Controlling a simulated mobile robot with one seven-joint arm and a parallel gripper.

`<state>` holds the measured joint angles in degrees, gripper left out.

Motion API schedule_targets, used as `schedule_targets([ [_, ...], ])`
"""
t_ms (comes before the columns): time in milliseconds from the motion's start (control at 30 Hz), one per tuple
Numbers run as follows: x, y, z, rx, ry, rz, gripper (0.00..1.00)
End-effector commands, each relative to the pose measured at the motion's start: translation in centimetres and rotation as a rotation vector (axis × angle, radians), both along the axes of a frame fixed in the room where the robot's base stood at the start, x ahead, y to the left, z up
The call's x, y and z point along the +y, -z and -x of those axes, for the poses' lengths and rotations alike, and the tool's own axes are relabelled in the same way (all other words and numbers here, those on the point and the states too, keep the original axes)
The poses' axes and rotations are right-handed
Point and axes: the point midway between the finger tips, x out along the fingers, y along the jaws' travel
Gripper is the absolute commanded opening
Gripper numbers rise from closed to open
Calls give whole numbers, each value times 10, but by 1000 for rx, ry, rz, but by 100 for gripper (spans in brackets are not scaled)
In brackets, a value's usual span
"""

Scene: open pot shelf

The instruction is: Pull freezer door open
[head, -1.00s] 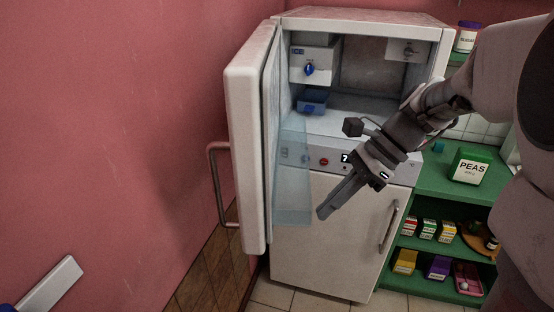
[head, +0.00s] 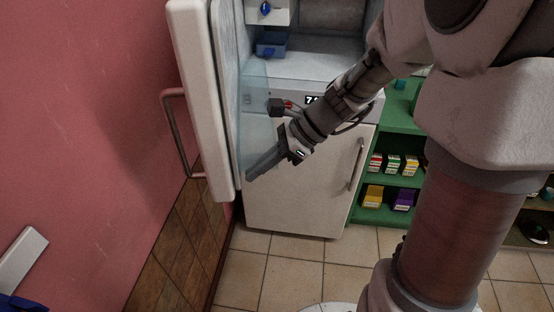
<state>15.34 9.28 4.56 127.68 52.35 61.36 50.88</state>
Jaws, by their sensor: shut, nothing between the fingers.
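The freezer door (head: 201,100) is the upper door of the white fridge-freezer and stands wide open, swung out to the left near the pink wall. Its curved grey handle (head: 178,135) is on the door's far left side, away from my gripper. The open freezer compartment (head: 310,60) shows a blue bin (head: 271,44) inside. A translucent bluish panel (head: 257,110) runs along the inner side of the door. My gripper (head: 250,177) is shut and empty, pointing down and left, close to the inner side of the door. Whether it touches the door I cannot tell.
The lower door (head: 300,180) is closed, with a vertical handle (head: 357,163). A green shelf (head: 392,210) with small boxes stands to the right. Tiled floor (head: 285,275) is clear in front. A white item (head: 22,258) is at the lower left.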

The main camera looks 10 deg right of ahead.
Motion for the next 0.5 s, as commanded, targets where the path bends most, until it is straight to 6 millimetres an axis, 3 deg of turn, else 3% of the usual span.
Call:
schedule_targets([
  [167, 12, 0, -1, 0, 0, -1, 0],
  [500, 14, 0, -1, -1, 1, 0, 0],
])
